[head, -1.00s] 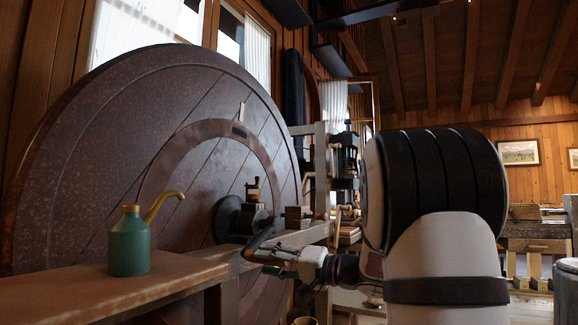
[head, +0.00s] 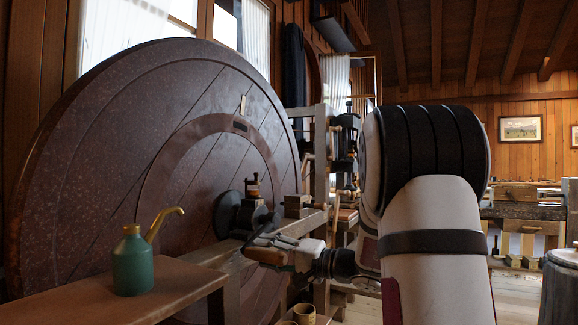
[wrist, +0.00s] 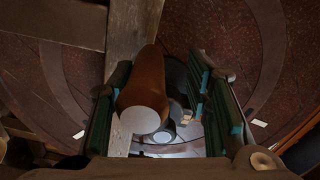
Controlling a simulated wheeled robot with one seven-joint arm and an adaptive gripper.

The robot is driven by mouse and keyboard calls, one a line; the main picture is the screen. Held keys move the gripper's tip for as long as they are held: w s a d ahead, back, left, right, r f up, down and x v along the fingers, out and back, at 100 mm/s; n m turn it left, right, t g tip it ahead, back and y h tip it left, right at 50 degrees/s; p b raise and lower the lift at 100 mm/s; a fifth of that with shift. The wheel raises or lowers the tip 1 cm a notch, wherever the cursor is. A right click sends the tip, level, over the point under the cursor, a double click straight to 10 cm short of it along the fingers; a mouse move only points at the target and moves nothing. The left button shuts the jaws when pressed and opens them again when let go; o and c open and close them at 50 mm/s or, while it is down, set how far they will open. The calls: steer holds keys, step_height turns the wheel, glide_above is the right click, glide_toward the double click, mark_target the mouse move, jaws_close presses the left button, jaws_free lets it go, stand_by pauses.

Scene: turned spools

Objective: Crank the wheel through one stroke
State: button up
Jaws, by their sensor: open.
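The large dark reddish-brown wheel (head: 130,150) stands upright along the left of the head view, with a dark hub (head: 230,212) at its middle. My gripper (head: 262,247) is beside the lower hub area. In the wrist view my gripper (wrist: 160,80) is open, with a green-padded finger on each side. A brown wooden handle (wrist: 143,85) with a pale round end lies between the fingers, closer to the left one. A gap shows between the handle and the right finger. How the handle joins the wheel is hidden.
A green oil can (head: 132,265) with a brass spout stands on a wooden ledge (head: 165,290) in front of the wheel. A wooden beam (head: 300,224) runs behind my gripper. Benches (head: 525,215) stand at the right, with open floor before them.

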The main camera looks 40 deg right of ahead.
steer(key=shift+s+a+r+m+p, duration=0.1)
steer(key=shift+r+m+p, duration=0.2)
steer(key=shift+r+p, duration=0.55)
steer(key=shift+w+a+r+m+p, duration=0.15)
steer(key=shift+r+m+p, duration=0.2)
steer(key=shift+p, duration=1)
steer(key=shift+s+a+r+m+p, duration=0.2)
steer(key=shift+r+p, duration=0.4)
steer(key=shift+p, duration=0.5)
step_height(320, 180, up, 2)
steer(key=m+p, duration=0.1)
steer(key=p, duration=0.4)
steer(key=shift+d+m, duration=0.1)
steer(key=shift+m, duration=0.25)
steer(key=r+m+p, duration=0.2)
steer(key=r, duration=0.1)
steer(key=d+r+m+p, duration=0.1)
steer(key=p, duration=0.1)
steer(key=shift+w+r+m, duration=0.25)
steer(key=shift+r+m, duration=0.05)
steer(key=shift+r, duration=0.1)
steer(key=w+d+r+m+p, duration=0.3)
steer(key=d+r+m+p, duration=0.5)
steer(key=d+m+p, duration=0.1)
steer(key=shift+m, duration=0.6)
steer(key=p+v, duration=0.4)
steer(key=v, duration=0.7)
